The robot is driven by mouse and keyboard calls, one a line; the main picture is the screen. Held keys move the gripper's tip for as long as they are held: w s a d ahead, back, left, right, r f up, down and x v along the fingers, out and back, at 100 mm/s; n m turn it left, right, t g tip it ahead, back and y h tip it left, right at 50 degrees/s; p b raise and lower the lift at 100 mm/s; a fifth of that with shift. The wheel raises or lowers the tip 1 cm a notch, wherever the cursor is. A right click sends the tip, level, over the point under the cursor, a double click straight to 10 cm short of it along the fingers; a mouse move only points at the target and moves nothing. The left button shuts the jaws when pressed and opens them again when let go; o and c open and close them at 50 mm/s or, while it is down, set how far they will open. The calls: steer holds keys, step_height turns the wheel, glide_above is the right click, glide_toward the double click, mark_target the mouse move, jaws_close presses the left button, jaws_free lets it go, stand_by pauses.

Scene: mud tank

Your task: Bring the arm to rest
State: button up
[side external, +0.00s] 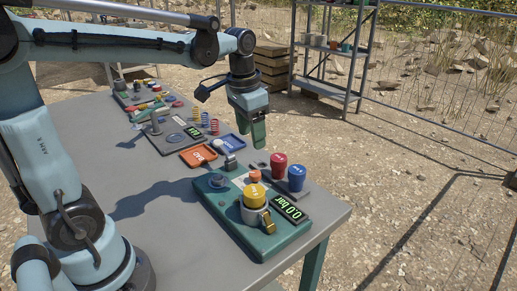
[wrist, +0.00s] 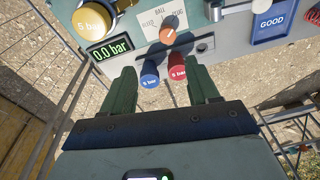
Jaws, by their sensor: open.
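My gripper (side external: 257,136) hangs in the air with its fingers pointing down, past the far side of the teal test panel (side external: 232,222). In the wrist view its two dark green fingers (wrist: 161,72) are spread apart with nothing between them. Beyond the fingertips in that view are a blue 5 bar cap (wrist: 149,80) and a red 5 bar cap (wrist: 177,72). In the side view the red cap (side external: 279,163) and blue cap (side external: 296,176) stand at the panel's far edge, apart from my gripper.
A yellow cap (side external: 254,196) sits on the teal panel beside a display (side external: 289,207) reading 0.0 bar. An orange BAD tray (side external: 198,156) and a blue GOOD tray (side external: 229,144) lie on the grey table (side external: 150,190). A metal shelf (side external: 333,70) stands behind.

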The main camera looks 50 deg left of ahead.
steer(key=s+d+f+n+t, duration=0.1)
steer(key=s+d+f+t, duration=0.2)
steer(key=s, duration=0.5)
steer(key=d+t, duration=0.1)
steer(key=t, duration=0.1)
steer(key=shift+d+f+n+t, duration=0.2)
steer(key=shift+f+n+t, duration=0.1)
